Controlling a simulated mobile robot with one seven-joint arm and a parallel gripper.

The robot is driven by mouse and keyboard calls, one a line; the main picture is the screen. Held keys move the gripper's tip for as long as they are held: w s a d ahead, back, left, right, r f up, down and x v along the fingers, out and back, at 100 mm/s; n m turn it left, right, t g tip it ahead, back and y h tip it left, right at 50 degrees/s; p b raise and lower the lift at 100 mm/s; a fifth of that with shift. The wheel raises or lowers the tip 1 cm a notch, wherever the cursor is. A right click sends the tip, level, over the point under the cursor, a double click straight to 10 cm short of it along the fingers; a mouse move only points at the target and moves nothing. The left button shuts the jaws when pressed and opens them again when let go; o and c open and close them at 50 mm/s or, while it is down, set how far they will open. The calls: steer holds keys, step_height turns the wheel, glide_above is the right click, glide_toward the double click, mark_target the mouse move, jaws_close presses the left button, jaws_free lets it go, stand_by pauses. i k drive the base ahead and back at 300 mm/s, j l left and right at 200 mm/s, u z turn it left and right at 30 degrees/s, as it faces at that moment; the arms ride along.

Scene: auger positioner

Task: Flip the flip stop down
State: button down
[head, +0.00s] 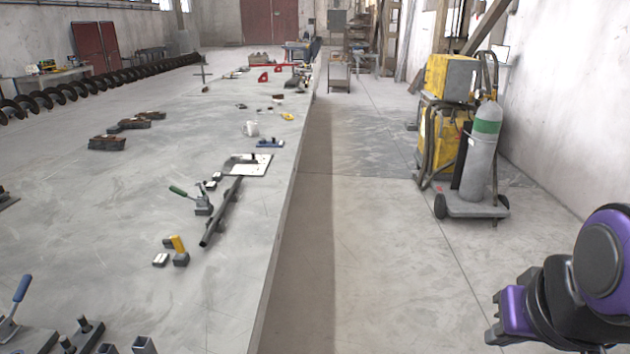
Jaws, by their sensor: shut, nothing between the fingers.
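A small yellow piece (178,243) stands up from a dark grey block on the long grey table. It looks like the flip stop in its raised position, though it is small in the picture and I cannot be certain. My gripper (493,325) is at the lower right, purple and black, out over the floor to the right of the table and well apart from the yellow piece. Its fingers are shut and hold nothing.
A dark bar (222,212) and a green-handled clamp (190,196) lie behind the yellow piece. A blue-handled clamp (18,300) stands at the near left. A welding cart with a gas cylinder (482,150) stands at right. The floor aisle beside the table is clear.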

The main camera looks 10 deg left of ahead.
mark_target(175, 240)
steer(key=i+u, duration=0.2)
steer(key=u, duration=0.15)
steer(key=i+u, duration=0.25)
steer(key=u, duration=0.15)
steer(key=i+l+u, duration=0.15)
steer(key=u, duration=0.2)
steer(key=i+l+u, duration=0.3)
steer(key=u, duration=0.15)
steer(key=i+l+u, duration=0.35)
steer(key=l+u, duration=0.15)
steer(key=i+l+u, duration=0.2)
steer(key=l+u, duration=0.25)
steer(key=i+l+u, duration=0.15)
steer(key=l, duration=0.3)
steer(key=l+u, duration=0.15)
steer(key=l, duration=0.25)
steer(key=i+l+z, duration=0.1)
steer(key=l, duration=0.25)
steer(key=i+l+z, duration=0.15)
steer(key=i+l, duration=0.2)
steer(key=k+j+u, duration=0.1)
steer(key=j+u, duration=0.15)
steer(key=k+j, duration=0.25)
